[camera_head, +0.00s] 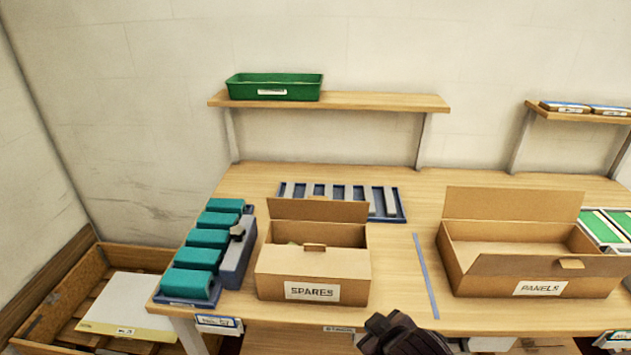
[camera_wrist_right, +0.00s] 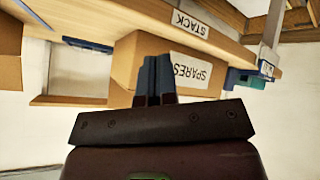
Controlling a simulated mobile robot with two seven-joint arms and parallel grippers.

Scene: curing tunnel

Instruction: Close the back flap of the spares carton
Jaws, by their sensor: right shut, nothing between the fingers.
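The spares carton (camera_head: 312,291) is a brown cardboard box labelled SPARES on the bench. Its back flap (camera_head: 318,209) stands up along the rear edge, and the opening in front of it shows a dark inside. A front flap (camera_head: 285,259) with a small tab is at the near side; its exact angle is hard to tell. My right gripper (camera_head: 378,327) is low in the head view, in front and right of the carton. In the right wrist view, its shut, empty fingers (camera_wrist_right: 155,62) overlap the upside-down carton (camera_wrist_right: 125,62). My left gripper is out of view.
A panels carton (camera_head: 540,289) stands open to the right, beyond a blue strip (camera_head: 425,275). Teal blocks in a blue holder (camera_head: 237,258) are close on the left. A slotted blue rack (camera_head: 388,205) lies behind. A shelf (camera_head: 385,102) with a green tray (camera_head: 275,87) is above.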

